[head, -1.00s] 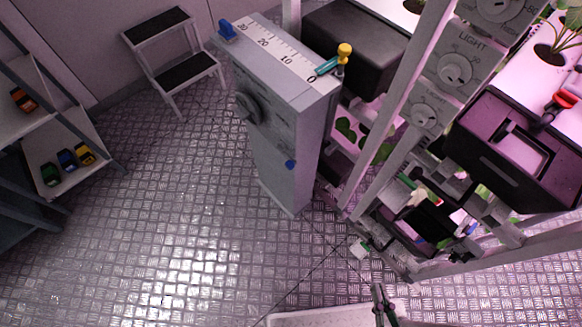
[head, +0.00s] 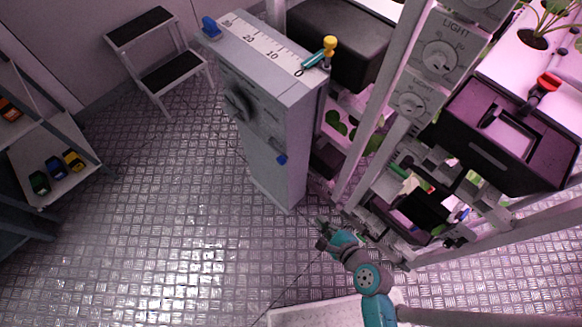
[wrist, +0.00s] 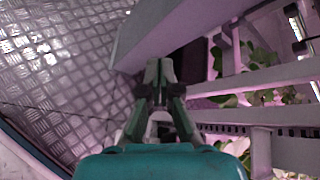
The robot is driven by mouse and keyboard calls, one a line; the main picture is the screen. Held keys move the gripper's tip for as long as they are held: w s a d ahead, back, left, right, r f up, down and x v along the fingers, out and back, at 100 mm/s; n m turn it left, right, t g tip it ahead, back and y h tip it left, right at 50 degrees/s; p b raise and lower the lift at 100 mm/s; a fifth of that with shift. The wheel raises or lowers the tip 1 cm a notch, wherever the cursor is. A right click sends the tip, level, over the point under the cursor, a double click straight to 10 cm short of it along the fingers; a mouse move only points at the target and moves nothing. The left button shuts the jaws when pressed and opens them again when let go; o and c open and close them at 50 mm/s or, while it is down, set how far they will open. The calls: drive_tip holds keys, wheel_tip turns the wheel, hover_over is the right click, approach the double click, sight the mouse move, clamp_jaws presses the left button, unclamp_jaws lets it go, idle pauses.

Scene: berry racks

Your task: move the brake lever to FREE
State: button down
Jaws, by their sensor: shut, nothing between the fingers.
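No FREE marking can be read, so I cannot tell for sure which part is the brake lever. The grey cabinet (head: 262,130) has a small blue handle (head: 281,159) low on its front and a dark round knob (head: 240,101) higher up. A red-tipped lever (head: 546,84) stands on a black box at the right. My gripper (head: 321,228) is in front of the cabinet's foot, well below the blue handle and apart from it. In the wrist view its fingers (wrist: 160,68) are together and empty, near a grey surface.
The cabinet top has a number scale (head: 262,47), a blue block (head: 211,27) and a yellow-knobbed teal pointer (head: 329,45). The rack post (head: 385,100) is close on the right. A step stool (head: 160,60) stands behind. The metal floor (head: 170,230) at left is clear.

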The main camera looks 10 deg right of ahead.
drive_tip(key=w+a+r+m+y, duration=0.2)
drive_tip(key=w+m, duration=0.4)
drive_tip(key=w, duration=0.4)
drive_tip(key=shift+w+a+y, duration=0.2)
drive_tip(key=shift+a+y, duration=0.25)
drive_tip(key=shift+y, duration=0.55)
drive_tip(key=x, duration=1)
drive_tip(key=shift+w+r, duration=0.1)
drive_tip(key=shift+r, duration=1.9)
